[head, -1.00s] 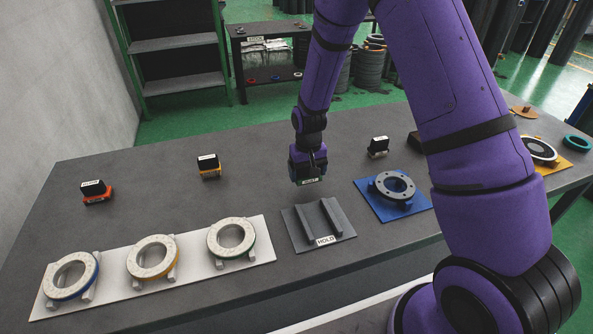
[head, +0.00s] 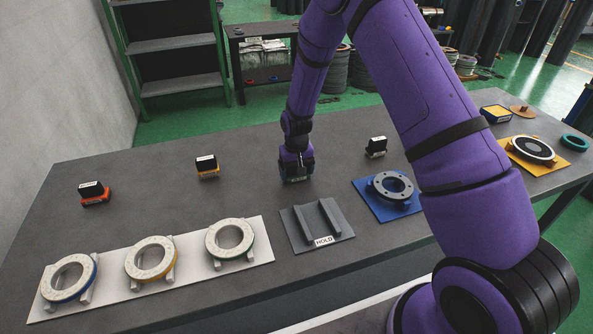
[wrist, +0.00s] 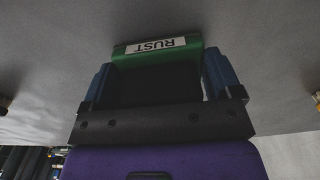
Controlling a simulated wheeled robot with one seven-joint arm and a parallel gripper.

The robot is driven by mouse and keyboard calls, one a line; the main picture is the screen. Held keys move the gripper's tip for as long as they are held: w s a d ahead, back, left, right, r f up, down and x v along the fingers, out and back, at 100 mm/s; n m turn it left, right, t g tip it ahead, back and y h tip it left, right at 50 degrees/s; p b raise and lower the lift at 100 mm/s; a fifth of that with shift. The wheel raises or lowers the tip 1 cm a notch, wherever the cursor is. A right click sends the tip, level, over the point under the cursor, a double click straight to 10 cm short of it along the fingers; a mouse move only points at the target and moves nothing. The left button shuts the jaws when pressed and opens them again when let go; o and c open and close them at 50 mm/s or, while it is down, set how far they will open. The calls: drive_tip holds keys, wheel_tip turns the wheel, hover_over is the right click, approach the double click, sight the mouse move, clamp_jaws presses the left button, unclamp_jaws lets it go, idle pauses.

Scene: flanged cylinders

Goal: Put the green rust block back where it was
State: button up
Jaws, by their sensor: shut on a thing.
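The green rust block (wrist: 156,53) is between the blue fingers of my gripper (wrist: 160,85) in the wrist view, its white RUST label facing the camera upside down. In the head view my gripper (head: 297,178) is low over the middle of the grey table (head: 255,200), behind the grey HOLD stand (head: 300,230). Only a sliver of the block shows under it there. I cannot tell whether the block touches the table.
A red-based block (head: 95,197) and a yellow-based block (head: 207,174) stand to the left, a pale-based block (head: 376,154) to the right. White ring flanges rest on a white board (head: 200,279) in front. A blue plate (head: 367,205) holds a grey flange. The HOLD stand is empty.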

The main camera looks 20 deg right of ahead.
drive_tip(key=o, duration=0.8)
drive_tip(key=shift+f, duration=0.15)
